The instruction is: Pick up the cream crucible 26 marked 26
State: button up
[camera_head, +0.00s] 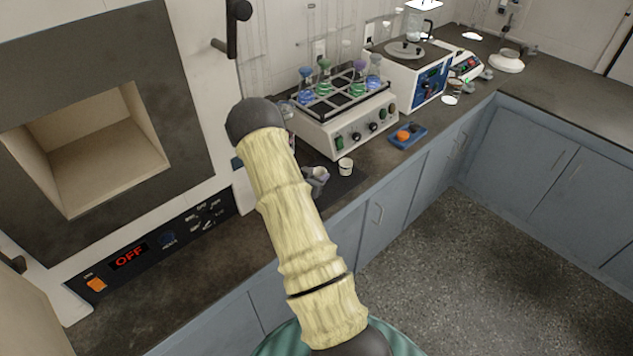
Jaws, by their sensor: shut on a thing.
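A small cream crucible (345,167) stands upright on a dark mat on the bench, just right of my arm. It has a small dark mark on its side, too small to read, so I cannot tell whether it is 26.
A furnace (40,95) with an open chamber stands at left, its display reading OFF. Behind the mat is a shaker (345,135) with coloured flasks. A blue tray (408,137) with an orange item lies to the right. Bare bench lies before the furnace.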

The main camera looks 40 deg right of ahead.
notch_tip(320, 180, up, 7)
jog(key=shift+r+b, duration=0.1)
jog(key=shift+b, duration=0.25)
dwell(0.5)
